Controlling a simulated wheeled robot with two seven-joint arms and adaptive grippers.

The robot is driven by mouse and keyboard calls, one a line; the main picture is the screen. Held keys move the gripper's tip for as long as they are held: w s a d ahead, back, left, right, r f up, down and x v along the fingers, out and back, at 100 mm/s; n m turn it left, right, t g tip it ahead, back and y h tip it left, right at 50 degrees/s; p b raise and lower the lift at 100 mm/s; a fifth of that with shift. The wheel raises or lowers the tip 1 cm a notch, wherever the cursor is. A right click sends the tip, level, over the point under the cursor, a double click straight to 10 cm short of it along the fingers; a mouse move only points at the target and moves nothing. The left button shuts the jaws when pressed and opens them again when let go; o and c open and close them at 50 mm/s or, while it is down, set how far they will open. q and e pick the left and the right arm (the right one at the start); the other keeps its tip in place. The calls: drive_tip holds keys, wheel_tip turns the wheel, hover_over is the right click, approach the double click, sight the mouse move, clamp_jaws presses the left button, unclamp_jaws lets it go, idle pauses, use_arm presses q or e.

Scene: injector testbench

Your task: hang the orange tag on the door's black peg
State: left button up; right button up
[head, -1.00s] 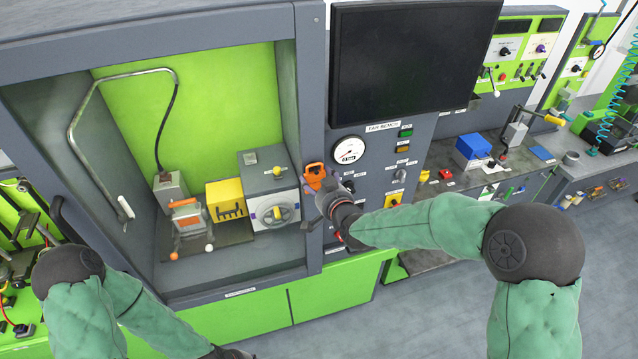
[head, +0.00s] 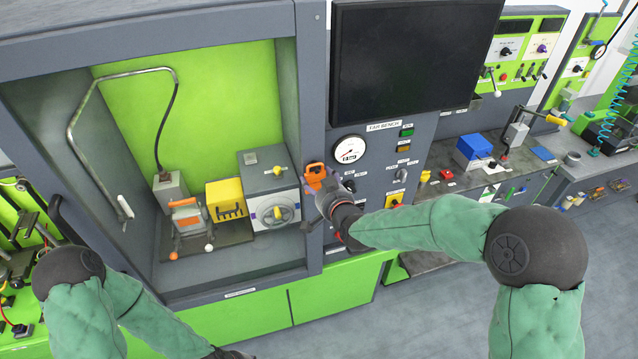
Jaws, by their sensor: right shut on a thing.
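The orange tag (head: 315,175) is at the grey panel's left part, right of the cabinet opening and below left of the round gauge. My right gripper (head: 322,187) is shut on the tag, its arm reaching in from the right. The gripper covers part of the tag. I cannot tell whether the tag touches the panel. The black peg cannot be made out. My left arm (head: 70,272) is low at the left; its gripper lies out of the frame or hidden at the bottom edge.
The open cabinet holds a clamp fixture (head: 188,220), a yellow block (head: 226,200) and a grey box with a dial (head: 270,190). A black screen (head: 412,55) and a round gauge (head: 349,150) are on the panel. A side bench (head: 455,205) stands at right.

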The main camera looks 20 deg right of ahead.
drive_tip(key=shift+s+f+b, duration=0.1)
drive_tip(key=shift+f+b, duration=0.1)
drive_tip(key=shift+b, duration=0.2)
idle(1.3)
drive_tip(key=o, duration=1.1)
drive_tip(key=shift+r, duration=0.1)
drive_tip(key=shift+s+r, duration=0.1)
drive_tip(key=shift+s, duration=0.05)
drive_tip(key=v, duration=1.1)
drive_tip(key=shift+s, duration=0.3)
